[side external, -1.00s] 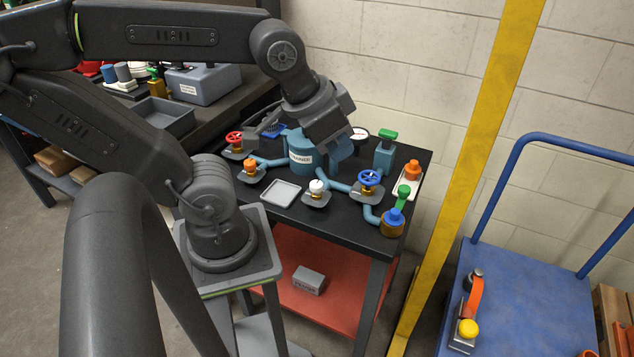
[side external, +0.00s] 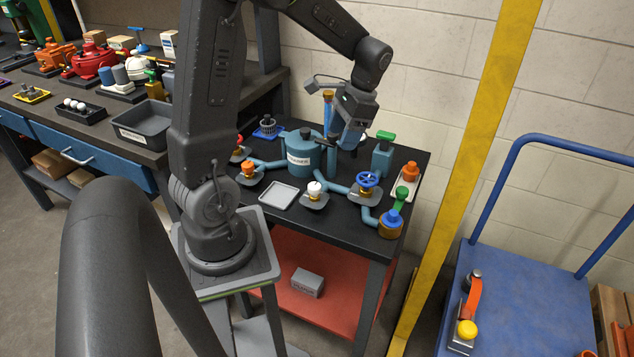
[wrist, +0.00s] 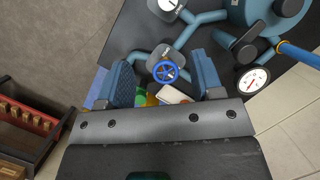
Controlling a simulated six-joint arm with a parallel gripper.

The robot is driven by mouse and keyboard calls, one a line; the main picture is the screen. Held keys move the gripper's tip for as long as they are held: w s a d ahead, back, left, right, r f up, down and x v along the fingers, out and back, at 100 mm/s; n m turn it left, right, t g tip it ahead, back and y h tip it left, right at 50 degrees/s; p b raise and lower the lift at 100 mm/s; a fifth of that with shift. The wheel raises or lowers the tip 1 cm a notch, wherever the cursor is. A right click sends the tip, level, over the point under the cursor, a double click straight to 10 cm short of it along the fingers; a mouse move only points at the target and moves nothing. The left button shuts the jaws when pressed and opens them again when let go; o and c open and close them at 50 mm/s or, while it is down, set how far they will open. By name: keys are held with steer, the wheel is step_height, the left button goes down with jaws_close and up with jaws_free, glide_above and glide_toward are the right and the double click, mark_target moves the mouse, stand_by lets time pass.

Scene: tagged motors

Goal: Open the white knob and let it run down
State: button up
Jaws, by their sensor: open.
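The white knob (side external: 314,188) stands upright on a small grey plate at the front of the black table, joined to the blue pipework. A white round top on a grey plate, likely this knob (wrist: 168,5), shows at the top edge of the wrist view. My gripper (side external: 345,140) points down beside the blue tank (side external: 303,155), behind and above the knob and apart from it. In the wrist view my gripper (wrist: 162,68) has its two blue pads wide apart with nothing held; the blue handwheel (wrist: 166,72) shows between them, below.
The blue handwheel (side external: 368,180) stands right of the knob. A green-topped valve (side external: 384,152), an orange knob (side external: 411,170) and a blue-capped fitting (side external: 391,222) stand further right. A pale tray (side external: 279,194) lies left of the knob. A gauge (wrist: 252,80) shows in the wrist view.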

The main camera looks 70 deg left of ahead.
mark_target(316, 185)
steer(key=shift+g, duration=0.4)
steer(key=x, duration=0.5)
steer(key=a+x, duration=0.1)
steer(key=x, duration=0.9)
steer(key=shift+w+a+f, duration=0.1)
steer(key=shift+a+f, duration=0.15)
steer(key=shift+f, duration=0.1)
steer(key=c, duration=0.9)
